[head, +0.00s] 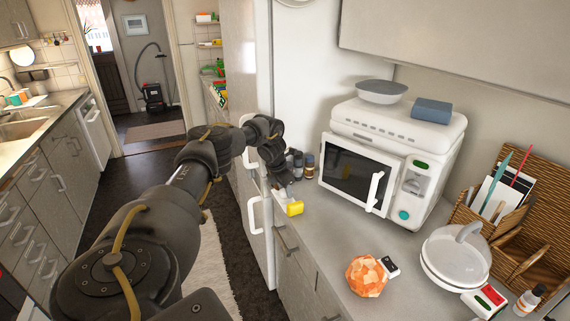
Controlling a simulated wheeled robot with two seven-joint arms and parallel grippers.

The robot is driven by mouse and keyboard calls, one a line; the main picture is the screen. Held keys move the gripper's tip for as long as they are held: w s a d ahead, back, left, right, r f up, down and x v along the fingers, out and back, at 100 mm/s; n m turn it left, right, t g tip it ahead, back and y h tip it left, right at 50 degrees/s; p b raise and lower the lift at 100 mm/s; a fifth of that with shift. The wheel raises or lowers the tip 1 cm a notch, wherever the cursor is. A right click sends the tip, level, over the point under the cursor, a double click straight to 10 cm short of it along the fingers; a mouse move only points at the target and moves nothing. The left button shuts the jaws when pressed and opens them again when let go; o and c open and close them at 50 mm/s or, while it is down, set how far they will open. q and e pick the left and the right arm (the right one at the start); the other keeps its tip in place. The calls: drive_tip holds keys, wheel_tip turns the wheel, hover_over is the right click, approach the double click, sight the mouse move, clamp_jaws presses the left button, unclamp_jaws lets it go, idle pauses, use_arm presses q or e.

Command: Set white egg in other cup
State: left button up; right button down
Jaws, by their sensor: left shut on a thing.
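My left gripper (284,191) is at the counter's left edge, to the left of the microwave, pointing down. It is shut on a small white thing (285,200), too small and too covered by the fingers to tell whether it is the egg. A yellow block-like thing (295,208) is right beside it; I cannot tell whether this is a cup. No other egg or cup can be made out clearly. My right gripper is not in view.
The microwave (357,175) stands behind, with dark spice jars (300,165) left of it. An orange faceted object (367,277), a small black-and-white item (390,266) and a white lidded dish (455,258) stand to the right. The counter (330,230) is bare between.

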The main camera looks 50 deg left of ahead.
use_arm(q)
drive_tip(key=o, duration=0.7)
drive_tip(key=b+v, duration=0.1)
drive_tip(key=v, duration=1)
drive_tip(key=shift+b, duration=0.4)
drive_tip(key=shift+f, duration=0.1)
